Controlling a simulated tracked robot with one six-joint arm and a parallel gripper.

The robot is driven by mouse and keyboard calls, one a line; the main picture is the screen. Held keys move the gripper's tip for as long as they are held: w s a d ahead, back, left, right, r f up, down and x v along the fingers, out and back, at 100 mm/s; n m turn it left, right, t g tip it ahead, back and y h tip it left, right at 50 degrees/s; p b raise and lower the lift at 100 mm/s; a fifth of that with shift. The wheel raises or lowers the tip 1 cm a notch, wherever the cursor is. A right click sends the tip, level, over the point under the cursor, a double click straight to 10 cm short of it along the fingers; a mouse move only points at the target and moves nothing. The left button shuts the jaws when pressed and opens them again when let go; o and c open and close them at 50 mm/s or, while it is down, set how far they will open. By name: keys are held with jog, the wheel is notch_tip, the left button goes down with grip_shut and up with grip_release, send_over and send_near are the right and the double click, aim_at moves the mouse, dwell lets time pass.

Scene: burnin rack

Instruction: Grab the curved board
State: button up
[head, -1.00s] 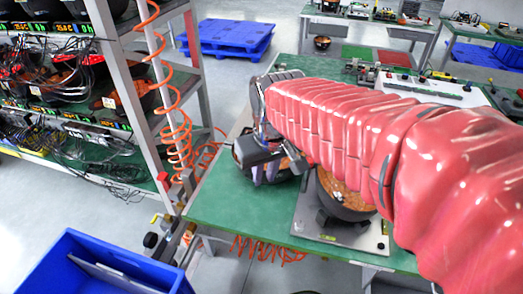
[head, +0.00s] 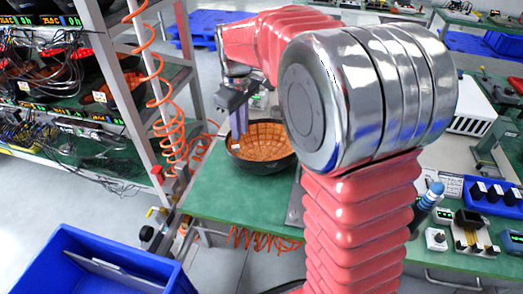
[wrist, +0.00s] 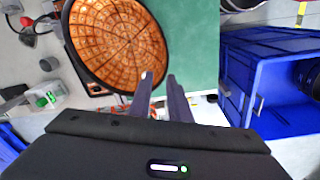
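The curved board (head: 262,142) is an orange-brown, grid-patterned bowl shape with a black rim, lying hollow side up on the green table. In the wrist view the curved board (wrist: 118,42) fills the upper left. My gripper (head: 238,132) points down at its left rim. In the wrist view the two fingertips of my gripper (wrist: 159,76) are apart, with nothing seen gripped between them. The left fingertip overlaps the rim in the picture and the right one is just outside it. I cannot tell whether either touches it.
The green table (head: 215,190) is bare left of the board. A rack (head: 150,110) with a coiled orange hose stands at left. A blue bin (head: 75,265) is at lower left. My arm hides the table's middle; small devices (head: 470,232) lie at right.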

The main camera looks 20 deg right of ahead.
jog(key=w+r+n, duration=0.4)
jog(key=w+n, duration=0.2)
jog(key=n, duration=0.3)
jog(key=shift+g, duration=0.3)
jog(key=shift+f, duration=0.1)
send_over(235, 146)
jog(key=f, duration=0.8)
jog(key=shift+d+f, duration=0.3)
jog(key=shift+s+a+f, duration=0.1)
jog(key=shift+a+f, duration=0.1)
jog(key=shift+f, duration=1.1)
jog(key=shift+a+f, duration=0.15)
jog(key=shift+f, duration=1.1)
jog(key=shift+f, duration=0.25)
